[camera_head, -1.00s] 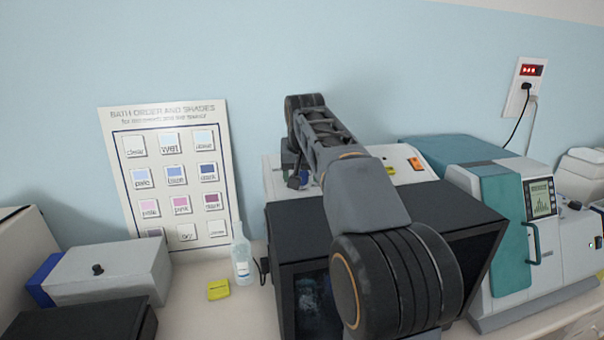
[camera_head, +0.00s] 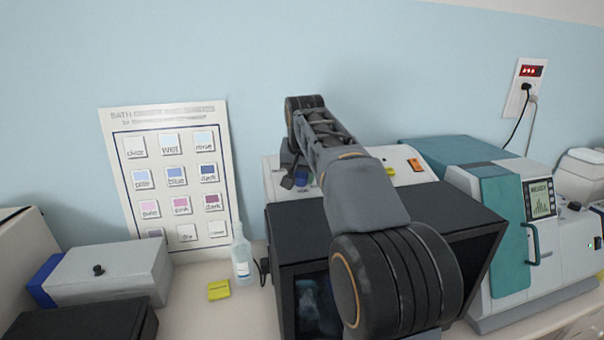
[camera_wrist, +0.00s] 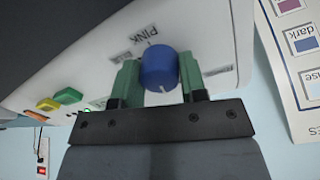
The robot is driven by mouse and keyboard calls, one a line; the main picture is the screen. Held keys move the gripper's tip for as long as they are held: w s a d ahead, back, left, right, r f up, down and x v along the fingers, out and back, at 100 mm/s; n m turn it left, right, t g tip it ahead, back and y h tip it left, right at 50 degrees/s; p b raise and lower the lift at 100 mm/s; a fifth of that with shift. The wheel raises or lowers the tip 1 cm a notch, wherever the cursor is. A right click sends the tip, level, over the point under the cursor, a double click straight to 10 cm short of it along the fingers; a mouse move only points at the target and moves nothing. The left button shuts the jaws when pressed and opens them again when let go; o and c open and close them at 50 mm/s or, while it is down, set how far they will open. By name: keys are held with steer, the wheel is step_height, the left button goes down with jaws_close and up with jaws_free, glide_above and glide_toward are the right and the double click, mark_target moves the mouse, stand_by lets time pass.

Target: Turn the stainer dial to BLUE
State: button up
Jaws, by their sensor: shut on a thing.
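The blue stainer dial (camera_wrist: 157,70) sits on the white panel of the stainer (camera_wrist: 210,30) in the wrist view. My gripper (camera_wrist: 158,66) is shut on it, with one green finger on each side. A PINK label (camera_wrist: 145,35) and a short tick lie just above the dial in that picture. A white mark shows on the dial's lower edge, on the side away from PINK. Two other labels beside the fingers are too blurred to read. In the head view a bit of blue, likely the dial (camera_head: 301,179), shows below my wrist on the white stainer (camera_head: 410,172).
A black-topped box (camera_head: 455,215) stands in front of the stainer. A teal machine (camera_head: 500,235) is at right. A shade chart (camera_head: 118,150), bottle (camera_head: 241,258) and yellow block (camera_head: 218,290) are left. Green (camera_wrist: 68,96) and yellow buttons (camera_wrist: 48,104) sit on the panel.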

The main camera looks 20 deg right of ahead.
steer(key=m+p, duration=0.1)
steer(key=m, duration=0.4)
steer(key=shift+m, duration=0.3)
steer(key=m+p, duration=0.1)
steer(key=m, duration=0.9)
steer(key=shift+w+m+g+p, duration=0.1)
steer(key=shift+m+g+p, duration=0.2)
steer(key=shift+m+p, duration=0.1)
steer(key=m, duration=0.5)
steer(key=shift+d+m+y, duration=0.1)
steer(key=shift+m+y, duration=0.2)
steer(key=shift+y, duration=0.1)
steer(key=shift+m, duration=0.3)
steer(key=o, duration=0.9)
steer(key=shift+o, duration=0.2)
